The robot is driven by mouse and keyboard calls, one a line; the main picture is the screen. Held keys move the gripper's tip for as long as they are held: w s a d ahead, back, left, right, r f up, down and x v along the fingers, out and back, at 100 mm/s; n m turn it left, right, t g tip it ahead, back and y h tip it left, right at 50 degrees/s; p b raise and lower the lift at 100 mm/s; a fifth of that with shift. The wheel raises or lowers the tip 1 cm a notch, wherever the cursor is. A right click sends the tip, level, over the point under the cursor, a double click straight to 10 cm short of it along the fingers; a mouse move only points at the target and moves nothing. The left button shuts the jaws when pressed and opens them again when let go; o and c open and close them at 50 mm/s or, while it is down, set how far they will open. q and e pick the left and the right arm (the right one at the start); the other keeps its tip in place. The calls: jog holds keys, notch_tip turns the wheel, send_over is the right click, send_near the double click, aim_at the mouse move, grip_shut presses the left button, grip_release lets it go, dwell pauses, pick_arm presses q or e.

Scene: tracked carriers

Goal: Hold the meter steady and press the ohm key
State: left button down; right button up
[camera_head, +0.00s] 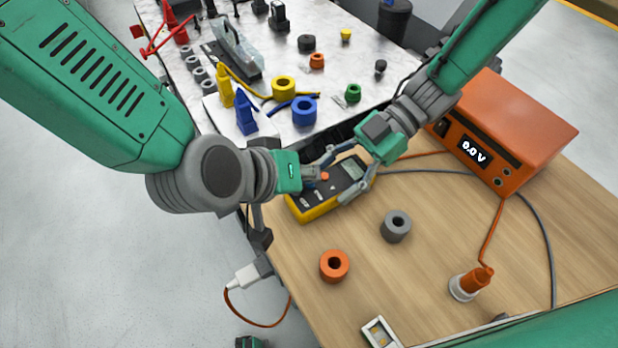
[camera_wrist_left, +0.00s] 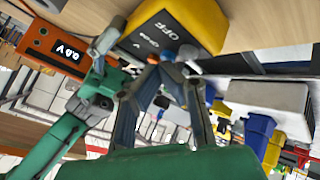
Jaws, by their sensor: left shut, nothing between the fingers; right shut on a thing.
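The yellow meter (camera_head: 306,213) with a dark face lies on the wooden table near its left edge. My right gripper (camera_head: 341,178) is shut on the meter, with its fingers along the two sides near the display end. My left gripper (camera_head: 318,174) is shut and empty, its tips over the meter's face beside an orange spot. In the left wrist view the meter (camera_wrist_left: 203,20) shows an OFF label and another label I cannot read surely. The tips of my left gripper (camera_wrist_left: 166,62) are close to the face; contact is unclear. The ohm key cannot be made out.
An orange power supply (camera_head: 545,128) reading 0.0 V stands right of the meter. A grey ring (camera_head: 396,226), an orange ring (camera_head: 334,266) and an orange plug (camera_head: 478,279) are on the wood. A marble table (camera_head: 380,60) with coloured parts lies behind. Cables cross the wood.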

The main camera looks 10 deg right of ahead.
pick_arm(q)
jog(key=shift+f, duration=0.25)
pick_arm(e)
jog(key=shift+f, duration=0.15)
pick_arm(q)
jog(key=shift+r, duration=0.85)
jog(key=shift+r, duration=2.5)
pick_arm(e)
jog(key=o, duration=1.5)
jog(key=shift+o, duration=0.2)
